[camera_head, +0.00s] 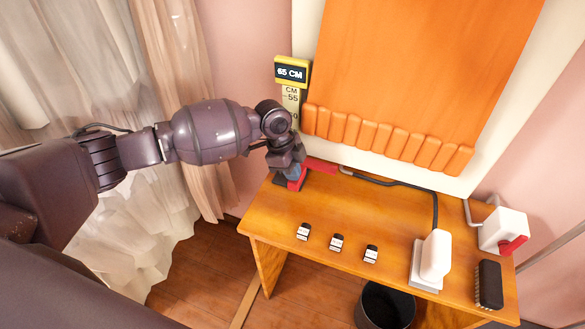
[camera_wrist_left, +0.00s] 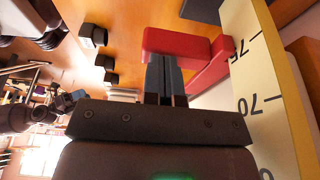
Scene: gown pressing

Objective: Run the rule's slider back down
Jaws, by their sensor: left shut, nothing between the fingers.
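The rule (camera_head: 291,97) stands upright against the wall behind the table, with a yellow-framed display reading 65 CM at its top. In the left wrist view the rule (camera_wrist_left: 254,80) shows marks 75 and 70. The red slider (camera_head: 320,165) sticks out from the rule low down, just above the table; it also shows in the left wrist view (camera_wrist_left: 178,42). My left gripper (camera_head: 292,174) is shut and empty, its fingertips (camera_wrist_left: 164,60) right against or just short of the slider's red arm. I cannot tell whether they touch. My arm hides part of the rule.
The wooden table (camera_head: 270,225) holds several small black-and-white blocks, a white iron-like device (camera_head: 436,255) with a cable, a dark brush (camera_head: 489,283) and a white box with a red knob (camera_head: 503,232). An orange pleated gown (camera_head: 420,70) hangs behind. A dark bin (camera_head: 385,305) stands below.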

